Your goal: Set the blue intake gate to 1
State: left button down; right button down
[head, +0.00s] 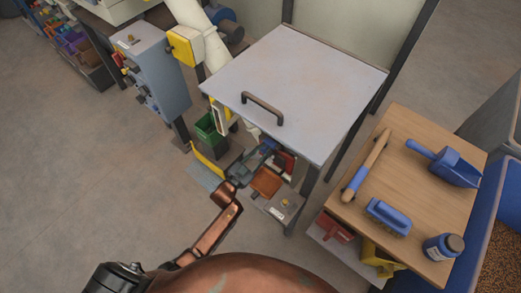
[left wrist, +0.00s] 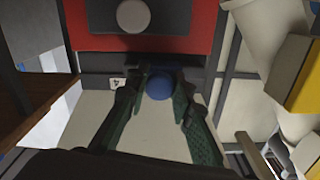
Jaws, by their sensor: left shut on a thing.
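In the left wrist view, a round blue knob (left wrist: 159,85) sits between the two dark green fingers of my left gripper (left wrist: 160,88). The fingers are shut on its sides. The knob stands in front of a dark horizontal bar below a red panel (left wrist: 88,45). A small white label (left wrist: 117,83) is left of the knob; its mark is too small to read. In the head view my left gripper (head: 240,172) reaches under the grey cover of the machine, and I cannot make out the knob there. My right gripper is not in view.
The flat grey cover (head: 290,85) with a dark handle (head: 262,107) overhangs the working spot. A green bin (head: 208,128) stands left of the gripper. A wooden table (head: 425,205) at right holds a blue scoop (head: 450,167), a brush (head: 388,217) and a jar (head: 443,247).

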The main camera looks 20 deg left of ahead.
pick_arm(q)
jog(key=shift+s+d, duration=0.15)
jog(key=shift+d, duration=0.25)
jog(key=c, duration=1.7)
grip_release()
jog(key=shift+o, duration=0.2)
jog(key=v, duration=1.2)
